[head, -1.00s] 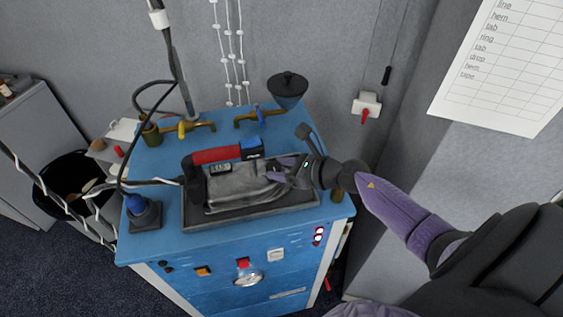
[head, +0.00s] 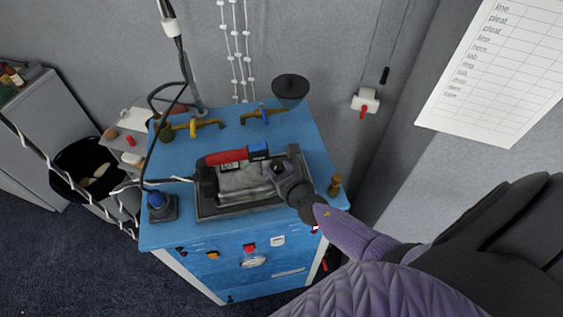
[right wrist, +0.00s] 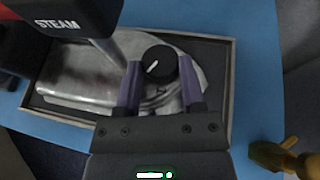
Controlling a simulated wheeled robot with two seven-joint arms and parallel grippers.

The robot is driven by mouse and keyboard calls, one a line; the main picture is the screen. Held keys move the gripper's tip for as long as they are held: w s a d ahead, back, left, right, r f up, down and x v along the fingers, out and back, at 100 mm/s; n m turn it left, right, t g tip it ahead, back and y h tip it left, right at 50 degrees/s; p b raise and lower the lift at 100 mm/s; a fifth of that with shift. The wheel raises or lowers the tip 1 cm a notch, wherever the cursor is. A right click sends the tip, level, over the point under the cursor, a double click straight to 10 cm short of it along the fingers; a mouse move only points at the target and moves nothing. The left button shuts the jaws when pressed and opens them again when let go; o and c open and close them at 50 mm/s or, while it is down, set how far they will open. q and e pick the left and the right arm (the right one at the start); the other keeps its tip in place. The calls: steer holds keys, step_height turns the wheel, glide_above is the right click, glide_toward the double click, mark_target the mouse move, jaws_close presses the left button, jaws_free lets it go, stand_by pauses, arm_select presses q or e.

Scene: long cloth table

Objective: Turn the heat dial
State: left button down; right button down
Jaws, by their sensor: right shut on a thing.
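The iron (head: 240,181) lies on a dark rimmed tray (head: 222,212) on top of the blue cabinet. It has a grey metal body and a red handle (head: 226,156). The heat dial (right wrist: 158,62) is a round black knob with a white pointer line, on the iron's body. My right gripper (right wrist: 159,68) has its two purple fingers on either side of the dial, shut on it. In the head view the right gripper (head: 277,168) is over the right part of the iron, and its wrist mostly hides the dial. My left gripper is not in view.
The blue cabinet (head: 318,150) carries brass taps (head: 200,126), a dark funnel (head: 290,88), a blue-topped button box (head: 160,205) and a brass post (head: 335,186). A black arm labelled STEAM (right wrist: 68,22) stands close to my fingers. A black bin (head: 82,160) is at left.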

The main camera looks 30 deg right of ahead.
steer(key=m+h, duration=0.1)
steer(key=h, duration=0.1)
steer(key=m+g+h, duration=0.1)
steer(key=m, duration=0.1)
steer(key=shift+w+a+m+h+p, duration=0.15)
steer(key=shift+a+m+h+p, duration=0.15)
steer(key=shift+a+h+p, duration=0.1)
steer(key=shift+w+a+m+g+h+b, duration=0.15)
steer(key=shift+m+g+h+b, duration=0.4)
steer(key=shift+m+g+h, duration=0.8)
steer(key=shift+m+t+h, duration=0.25)
steer(key=shift+m+h, duration=0.1)
steer(key=shift+h, duration=0.1)
steer(key=shift+c, duration=1.6)
jaws_free()
steer(key=shift+o, duration=0.6)
